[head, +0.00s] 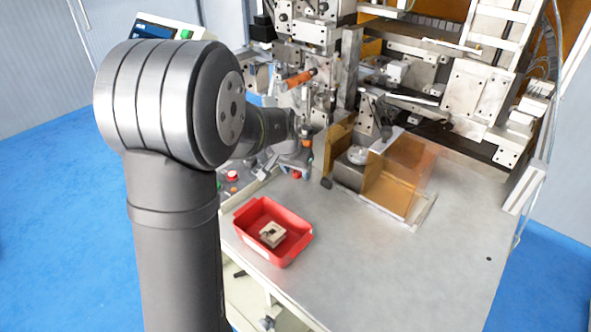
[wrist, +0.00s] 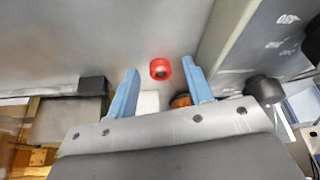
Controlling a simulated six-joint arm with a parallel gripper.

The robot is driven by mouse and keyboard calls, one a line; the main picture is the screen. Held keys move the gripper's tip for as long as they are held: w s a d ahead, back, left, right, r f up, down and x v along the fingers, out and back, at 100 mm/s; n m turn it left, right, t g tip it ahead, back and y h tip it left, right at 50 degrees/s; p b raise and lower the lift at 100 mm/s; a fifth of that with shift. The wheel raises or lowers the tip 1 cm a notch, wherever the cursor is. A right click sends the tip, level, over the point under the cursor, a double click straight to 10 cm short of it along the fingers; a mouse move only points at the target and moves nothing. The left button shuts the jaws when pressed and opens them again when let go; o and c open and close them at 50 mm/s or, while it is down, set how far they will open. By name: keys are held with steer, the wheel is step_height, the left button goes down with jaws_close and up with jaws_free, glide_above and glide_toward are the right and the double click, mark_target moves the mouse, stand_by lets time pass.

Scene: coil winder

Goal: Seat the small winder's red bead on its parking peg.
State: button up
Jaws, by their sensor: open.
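A small red spot, likely the same bead (head: 297,174), shows in the head view near the table's back-left edge, just below the end of my arm. I cannot make out the parking peg.
A red tray (head: 243,238) with a beige block (head: 272,234) stands at the table's left front. An amber guard (head: 405,175) and the winding machine (head: 385,75) stand behind. Red and orange buttons (head: 233,176) are at the left.

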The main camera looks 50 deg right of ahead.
steer(key=shift+r, duration=0.1)
steer(key=v, duration=1.7)
steer(key=shift+a, duration=0.2)
steer(key=x, duration=1.7)
steer(key=shift+d, duration=0.2)
